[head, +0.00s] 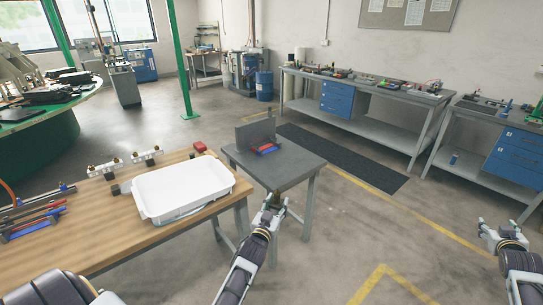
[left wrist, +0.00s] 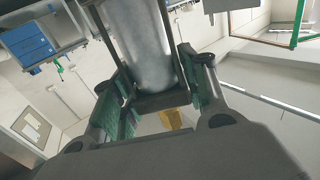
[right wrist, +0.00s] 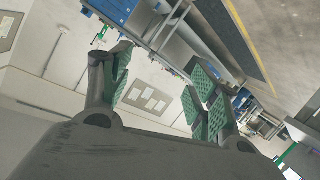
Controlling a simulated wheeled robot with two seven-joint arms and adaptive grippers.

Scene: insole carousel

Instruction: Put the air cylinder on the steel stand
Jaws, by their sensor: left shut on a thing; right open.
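The air cylinder (left wrist: 143,45) has a pale grey barrel and a dark square end block. My left gripper (left wrist: 160,100) is shut on it near that end. In the head view my left gripper (head: 271,212) is at the near edge of the grey steel stand (head: 290,166); the cylinder is small and hard to make out there. I cannot tell whether it touches the stand. The stand has an upright grey plate (head: 256,132) and a small red and blue piece on top. My right gripper (head: 487,234) is open and empty at the far right, and its spread fingers show in the right wrist view (right wrist: 155,90).
A wooden table (head: 120,240) at left holds a white tray (head: 185,190), small fittings and several rod-like parts. A green round carousel (head: 45,135) stands behind it. Workbenches (head: 360,90) line the back wall. The floor right of the stand is clear.

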